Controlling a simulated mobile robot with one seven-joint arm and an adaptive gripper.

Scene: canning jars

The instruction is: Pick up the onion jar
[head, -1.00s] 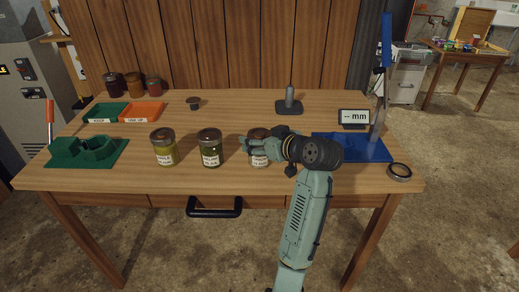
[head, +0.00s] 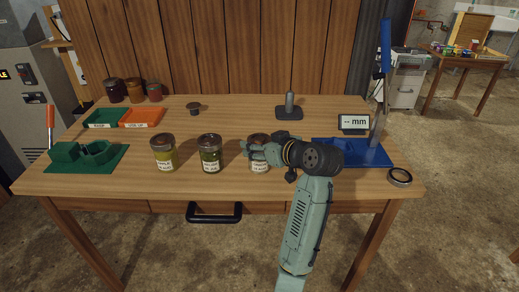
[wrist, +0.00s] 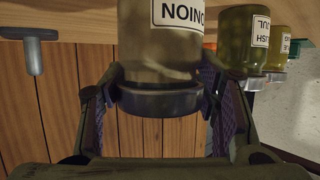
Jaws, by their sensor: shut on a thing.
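The onion jar (head: 259,165) is a glass jar with a white label and a dark lid, upright on the wooden table as the rightmost of three jars in the front row. My gripper (head: 262,150) reaches it from the right and is shut on its upper part. In the wrist view the onion jar (wrist: 160,50) appears upside down, its label partly cut off, with my gripper's (wrist: 160,92) pads on either side near the lid. My fingers hide part of the jar in the head view. No gap shows under it.
Two green-filled jars (head: 163,155) (head: 209,155) stand left of the onion jar. A blue gauge stand (head: 350,152) and a loose ring (head: 399,177) are to the right. Green and orange trays (head: 143,118), a green fixture (head: 85,157) and three dark jars (head: 135,88) are at left.

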